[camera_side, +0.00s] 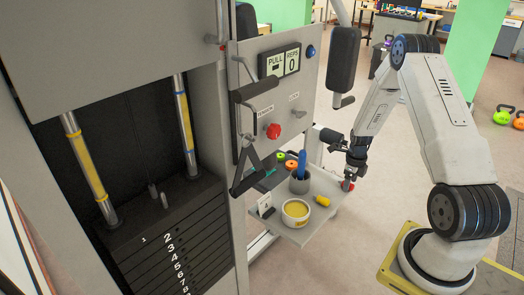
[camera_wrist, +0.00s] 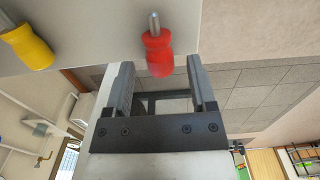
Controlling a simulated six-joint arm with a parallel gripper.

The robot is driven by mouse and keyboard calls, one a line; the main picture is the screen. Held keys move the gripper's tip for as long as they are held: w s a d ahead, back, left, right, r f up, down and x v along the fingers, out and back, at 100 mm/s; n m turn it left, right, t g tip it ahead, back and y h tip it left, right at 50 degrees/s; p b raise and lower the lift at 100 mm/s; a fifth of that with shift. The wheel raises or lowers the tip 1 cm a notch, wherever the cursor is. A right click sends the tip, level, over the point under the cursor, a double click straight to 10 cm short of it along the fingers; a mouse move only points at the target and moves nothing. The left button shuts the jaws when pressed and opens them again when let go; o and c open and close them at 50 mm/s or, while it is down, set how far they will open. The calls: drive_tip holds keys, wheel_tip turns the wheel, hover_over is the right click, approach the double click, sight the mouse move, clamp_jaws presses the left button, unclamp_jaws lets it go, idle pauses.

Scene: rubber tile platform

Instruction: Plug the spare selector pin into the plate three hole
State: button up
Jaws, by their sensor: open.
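A pin with a red handle and short metal shaft (camera_wrist: 157,50) lies near the shelf edge in the wrist view, its shaft pointing away from me. Its red handle also shows small in the side view (camera_side: 347,186). My gripper (camera_wrist: 159,72) is open, with the handle's near end between or just beyond the fingertips; the exact gap cannot be told. In the side view my gripper (camera_side: 350,172) is right above the handle. The weight stack (camera_side: 165,235) at left has numbered plates. The plate marked 3 (camera_side: 171,247) is second below the top one; its hole is not clearly visible.
The small shelf (camera_side: 325,218) holds a yellow-handled item (camera_side: 322,200), a white tub with yellow contents (camera_side: 296,210), a grey cup with a blue item (camera_side: 299,183), and colored rings. A black strap handle (camera_side: 245,170) and the machine's panel stand between shelf and stack.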

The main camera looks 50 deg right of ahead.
drive_tip(key=shift+r, duration=3.2)
drive_tip(key=shift+w+a+r, duration=0.15)
drive_tip(key=shift+a, duration=0.05)
drive_tip(key=w+a+r+n+t, duration=0.15)
drive_tip(key=a+r+n, duration=0.25)
drive_tip(key=a+n, duration=0.5)
drive_tip(key=w+a+r+n, duration=0.2)
drive_tip(key=a+r+n, duration=0.2)
drive_tip(key=a+n, duration=0.45)
drive_tip(key=s+a+r+n, duration=0.2)
drive_tip(key=a+n, duration=0.5)
drive_tip(key=n, duration=0.2)
drive_tip(key=s+a+r+n+t, duration=0.1)
drive_tip(key=s+a+r+n, duration=0.1)
drive_tip(key=a+n, duration=0.5)
drive_tip(key=shift+s+r+n, duration=0.25)
drive_tip(key=shift+s+n, duration=0.6)
drive_tip(key=shift+n, duration=0.4)
